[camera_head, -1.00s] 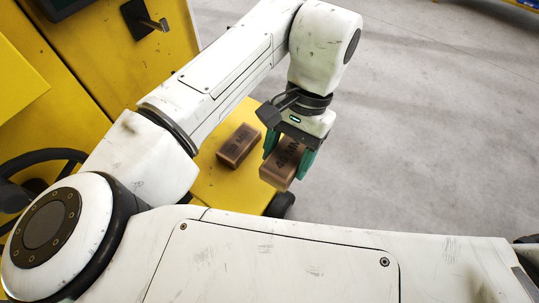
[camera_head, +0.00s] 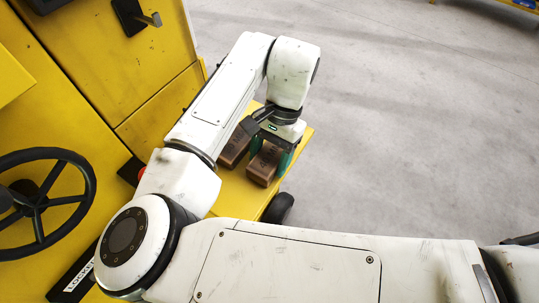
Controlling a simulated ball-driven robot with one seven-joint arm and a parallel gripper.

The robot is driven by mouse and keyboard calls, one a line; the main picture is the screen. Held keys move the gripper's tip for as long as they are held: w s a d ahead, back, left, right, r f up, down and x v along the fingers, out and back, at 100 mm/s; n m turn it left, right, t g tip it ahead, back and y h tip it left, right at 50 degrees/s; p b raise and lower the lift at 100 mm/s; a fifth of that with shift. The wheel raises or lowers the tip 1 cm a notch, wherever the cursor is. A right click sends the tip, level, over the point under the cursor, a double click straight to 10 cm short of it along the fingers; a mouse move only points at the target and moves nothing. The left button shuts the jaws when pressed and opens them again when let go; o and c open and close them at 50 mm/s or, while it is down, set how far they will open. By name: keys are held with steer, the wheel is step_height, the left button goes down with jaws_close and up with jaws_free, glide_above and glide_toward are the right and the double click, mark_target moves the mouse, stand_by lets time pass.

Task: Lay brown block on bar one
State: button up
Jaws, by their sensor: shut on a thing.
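My gripper (camera_head: 271,158) has its green fingers shut on a brown block (camera_head: 262,171) with dark lettering. The held block is over the yellow platform (camera_head: 231,199), close to its right edge; I cannot tell whether it touches the platform. A second brown block (camera_head: 232,150) lies on the platform just left of the held one, partly hidden by my gripper and arm. I cannot make out which thing is bar one.
A yellow vehicle body with a black steering wheel (camera_head: 38,203) stands on the left. A short grey peg (camera_head: 150,19) sticks out from a black plate on its yellow panel. A black wheel (camera_head: 278,208) is under the platform. Open grey floor (camera_head: 420,150) lies to the right.

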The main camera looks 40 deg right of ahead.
steer(key=shift+f, duration=0.1)
steer(key=o, duration=1.2)
steer(key=shift+c, duration=0.2)
steer(key=p+v, duration=0.1)
steer(key=v, duration=1.1)
steer(key=shift+p, duration=0.35)
